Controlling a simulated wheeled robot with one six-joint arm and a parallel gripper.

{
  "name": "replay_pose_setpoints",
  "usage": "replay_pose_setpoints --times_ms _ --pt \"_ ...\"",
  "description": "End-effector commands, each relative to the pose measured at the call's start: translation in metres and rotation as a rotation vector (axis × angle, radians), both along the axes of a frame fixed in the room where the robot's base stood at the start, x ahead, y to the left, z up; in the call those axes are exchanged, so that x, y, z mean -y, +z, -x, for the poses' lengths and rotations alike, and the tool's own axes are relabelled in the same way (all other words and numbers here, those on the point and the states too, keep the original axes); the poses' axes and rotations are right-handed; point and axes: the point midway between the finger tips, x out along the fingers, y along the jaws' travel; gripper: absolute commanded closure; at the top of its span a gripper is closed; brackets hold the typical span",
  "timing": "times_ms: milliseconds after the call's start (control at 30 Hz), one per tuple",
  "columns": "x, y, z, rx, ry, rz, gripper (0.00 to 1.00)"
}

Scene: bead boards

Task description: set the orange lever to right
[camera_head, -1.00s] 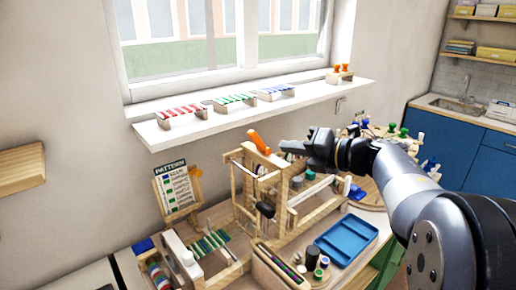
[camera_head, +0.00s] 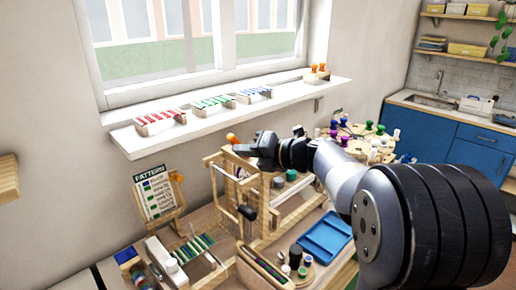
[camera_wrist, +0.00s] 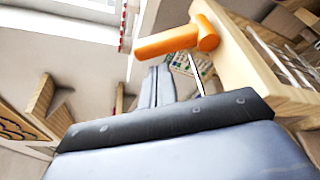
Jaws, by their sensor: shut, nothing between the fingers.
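The orange lever (camera_head: 232,138) is at the top of a wooden loom-like frame (camera_head: 262,215). In the head view only a small part of it shows, the rest hidden behind my gripper (camera_head: 240,149). In the wrist view the orange lever (camera_wrist: 170,41) is a thick rod running left from a round hub on a wooden post (camera_wrist: 240,65). My gripper (camera_wrist: 160,75) is shut and empty, its fingertips close to the lever's rod. I cannot tell whether they touch.
A pattern board (camera_head: 157,196) stands left of the frame. A blue tray (camera_head: 325,236) and small jars lie in front. A window shelf (camera_head: 225,112) with striped pieces is behind. Peg boards (camera_head: 368,145) stand to the right.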

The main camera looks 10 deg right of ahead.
Motion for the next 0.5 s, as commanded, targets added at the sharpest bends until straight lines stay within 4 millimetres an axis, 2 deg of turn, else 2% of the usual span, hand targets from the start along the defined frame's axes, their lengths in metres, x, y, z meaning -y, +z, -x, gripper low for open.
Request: replay_pose_setpoints --times_ms 200,500 --pt "-0.015 -0.003 -0.013 0.0 0.001 -0.001 1.0" --pt "-0.017 -0.004 -0.014 0.0 -0.001 0.0 1.0"
